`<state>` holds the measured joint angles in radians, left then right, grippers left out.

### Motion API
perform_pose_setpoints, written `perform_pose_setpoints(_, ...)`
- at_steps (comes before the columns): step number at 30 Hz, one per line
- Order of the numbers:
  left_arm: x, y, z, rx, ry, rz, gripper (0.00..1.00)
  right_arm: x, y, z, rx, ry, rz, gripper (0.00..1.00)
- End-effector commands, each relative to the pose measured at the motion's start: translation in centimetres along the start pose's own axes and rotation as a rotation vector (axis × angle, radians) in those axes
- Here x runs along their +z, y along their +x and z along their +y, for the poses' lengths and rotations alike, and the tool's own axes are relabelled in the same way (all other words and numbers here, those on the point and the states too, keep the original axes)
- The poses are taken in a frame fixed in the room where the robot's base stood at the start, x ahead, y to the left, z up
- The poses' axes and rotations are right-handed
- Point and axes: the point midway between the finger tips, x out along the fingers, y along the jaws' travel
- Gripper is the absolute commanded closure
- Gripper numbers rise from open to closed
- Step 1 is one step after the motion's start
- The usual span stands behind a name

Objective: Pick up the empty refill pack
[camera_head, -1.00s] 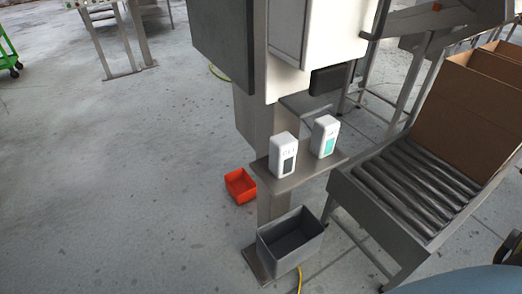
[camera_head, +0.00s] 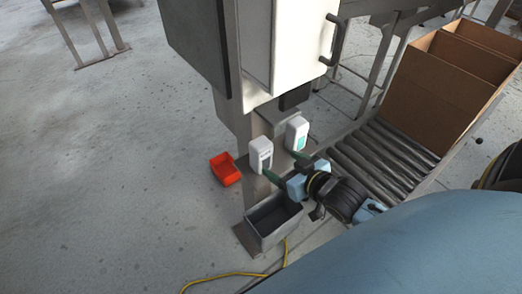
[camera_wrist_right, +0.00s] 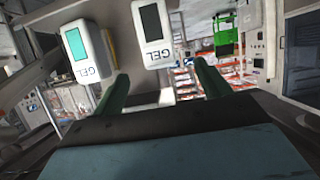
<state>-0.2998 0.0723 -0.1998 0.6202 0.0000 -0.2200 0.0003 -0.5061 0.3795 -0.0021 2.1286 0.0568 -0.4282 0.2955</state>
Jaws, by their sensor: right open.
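In the wrist view, the dark-window pack is ahead, between the finger lines (camera_wrist_right: 163,85). My left gripper is out of view.
A grey bin (camera_head: 263,240) stands below the shelf and a red bin (camera_head: 224,169) lies on the floor to its left. A white cabinet (camera_head: 300,45) hangs above. A roller conveyor (camera_head: 372,158) with cardboard boxes (camera_head: 440,90) is on the right.

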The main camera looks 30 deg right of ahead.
Motion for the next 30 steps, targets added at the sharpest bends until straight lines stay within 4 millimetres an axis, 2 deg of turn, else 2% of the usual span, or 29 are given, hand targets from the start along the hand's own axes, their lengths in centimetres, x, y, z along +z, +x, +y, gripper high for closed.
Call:
perform_pose_setpoints(12,0.2,0.4,-0.4,-0.005,0.003,-0.003,0.64,-0.1,6.8,0.0,0.0,0.0,0.002,0.24)
perform_pose_setpoints(20,0.3,0.3,-0.5,-0.006,0.004,-0.004,0.64,-0.3,8.4,0.1,0.0,0.0,0.002,0.24)
perform_pose_setpoints(30,0.2,0.4,-0.6,-0.007,0.004,-0.003,0.64,-0.6,12.6,0.3,-0.001,0.0,0.001,0.24)
